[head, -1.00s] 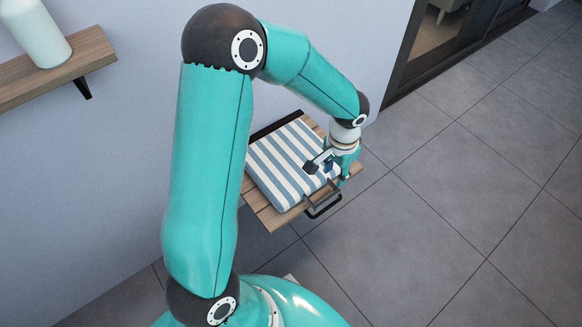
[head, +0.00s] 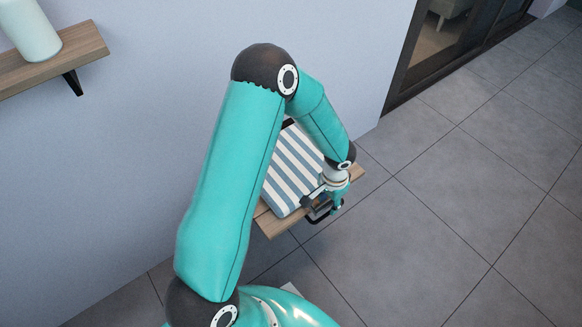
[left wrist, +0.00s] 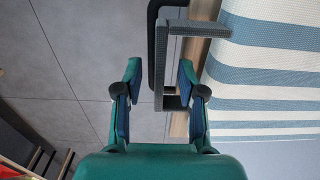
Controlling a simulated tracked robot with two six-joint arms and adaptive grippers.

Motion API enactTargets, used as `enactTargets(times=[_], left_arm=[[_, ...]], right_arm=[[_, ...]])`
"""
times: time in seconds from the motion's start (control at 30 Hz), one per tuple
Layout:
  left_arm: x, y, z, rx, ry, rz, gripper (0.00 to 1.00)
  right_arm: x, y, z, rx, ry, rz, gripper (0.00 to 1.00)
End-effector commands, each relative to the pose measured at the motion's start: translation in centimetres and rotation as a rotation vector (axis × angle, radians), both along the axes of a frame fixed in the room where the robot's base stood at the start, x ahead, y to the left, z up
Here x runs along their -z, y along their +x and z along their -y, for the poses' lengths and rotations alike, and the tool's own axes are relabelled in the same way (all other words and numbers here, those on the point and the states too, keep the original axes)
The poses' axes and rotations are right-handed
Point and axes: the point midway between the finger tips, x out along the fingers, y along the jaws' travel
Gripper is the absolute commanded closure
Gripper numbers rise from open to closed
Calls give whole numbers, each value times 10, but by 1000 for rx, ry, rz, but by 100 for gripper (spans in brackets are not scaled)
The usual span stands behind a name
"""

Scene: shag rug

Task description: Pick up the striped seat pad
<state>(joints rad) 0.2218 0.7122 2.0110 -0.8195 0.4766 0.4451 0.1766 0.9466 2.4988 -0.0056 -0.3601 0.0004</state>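The blue-and-white striped seat pad (head: 290,165) lies on a slatted wooden seat (head: 275,228), partly hidden by my left arm. It fills the right of the left wrist view (left wrist: 270,62). My left gripper (head: 336,197) is at the seat's front edge, beside the pad, pointing down. In the left wrist view, its fingers (left wrist: 159,72) are apart. A dark grey angular loop (left wrist: 160,65) stands out beside the pad and shows between the fingers, apparently not clamped. I cannot tell whether it belongs to the pad. My right gripper is out of view.
A black bar (left wrist: 154,25) runs along the seat's front edge. A wall stands behind the seat. A wooden shelf (head: 85,45) holding a white bottle (head: 30,30) is at upper left. Open tiled floor (head: 460,210) lies to the right, with a dark-framed glass door (head: 440,50) beyond.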

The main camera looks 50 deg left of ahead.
Motion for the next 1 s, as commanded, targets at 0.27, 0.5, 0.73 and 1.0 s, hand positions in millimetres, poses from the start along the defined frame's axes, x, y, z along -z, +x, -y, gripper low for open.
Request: enactTargets(times=[0.27, 0.5, 0.73, 1.0], left_arm=[[14, 0, 0, -1, 0, 1, 60], [13, 0, 0, -1, 0, 1, 84], [13, 0, 0, -1, 0, 1, 100], [13, 0, -1, -1, 0, 1, 100]], right_arm=[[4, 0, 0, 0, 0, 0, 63], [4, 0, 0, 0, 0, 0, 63], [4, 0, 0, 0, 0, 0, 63], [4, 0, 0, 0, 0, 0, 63]])
